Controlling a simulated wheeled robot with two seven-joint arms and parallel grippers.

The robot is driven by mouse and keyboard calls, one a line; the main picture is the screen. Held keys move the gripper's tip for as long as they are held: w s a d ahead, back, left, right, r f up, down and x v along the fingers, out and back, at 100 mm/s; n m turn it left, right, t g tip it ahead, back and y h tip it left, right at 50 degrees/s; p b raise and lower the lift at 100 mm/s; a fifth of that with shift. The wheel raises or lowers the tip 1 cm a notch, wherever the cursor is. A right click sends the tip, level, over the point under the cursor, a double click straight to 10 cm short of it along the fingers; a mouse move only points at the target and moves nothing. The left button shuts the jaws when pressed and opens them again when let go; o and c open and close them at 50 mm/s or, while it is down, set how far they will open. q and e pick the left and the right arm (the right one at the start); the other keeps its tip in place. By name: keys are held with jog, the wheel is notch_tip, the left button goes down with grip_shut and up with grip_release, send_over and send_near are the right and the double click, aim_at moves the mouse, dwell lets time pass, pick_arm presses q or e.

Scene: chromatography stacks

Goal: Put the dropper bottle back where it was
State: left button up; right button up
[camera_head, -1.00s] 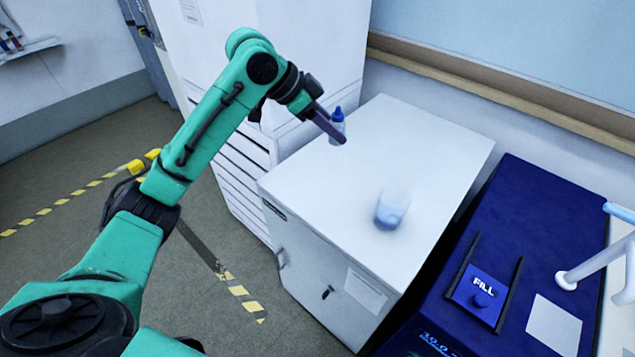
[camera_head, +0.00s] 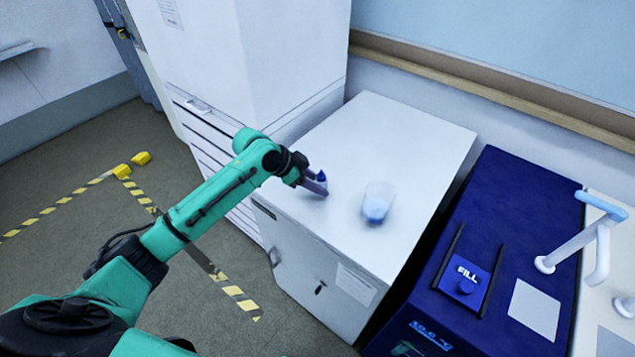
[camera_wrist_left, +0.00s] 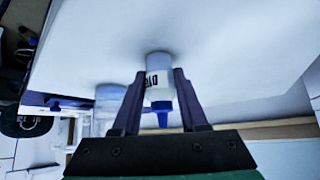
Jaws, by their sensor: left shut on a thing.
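The dropper bottle is white with dark lettering and a blue cap (camera_head: 321,176). My left gripper (camera_head: 321,187) is shut on it, with one finger on each side of its body in the left wrist view (camera_wrist_left: 159,80). The bottle is upright at the white cabinet top (camera_head: 400,135), left of the clear beaker (camera_head: 377,204) with blue liquid and apart from it. Its base is close to or on the surface; I cannot tell which. In the head view the gripper hides most of its body. My right gripper is not in view.
A tall white unit (camera_head: 245,60) stands behind and left of the cabinet. A dark blue bath (camera_head: 520,205) marked FILL stands to the right. The cabinet top is clear behind and right of the beaker. Yellow-black floor tape (camera_head: 235,290) runs at left.

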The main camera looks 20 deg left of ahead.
pick_arm(q)
jog(key=o, duration=0.6)
jog(key=shift+c, duration=0.2)
jog(key=shift+o, duration=0.3)
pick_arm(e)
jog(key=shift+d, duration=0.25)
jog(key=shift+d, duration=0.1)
pick_arm(q)
jog(key=b+v, duration=0.1)
jog(key=v, duration=1.1)
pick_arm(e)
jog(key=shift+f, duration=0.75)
pick_arm(q)
jog(key=shift+r, duration=0.1)
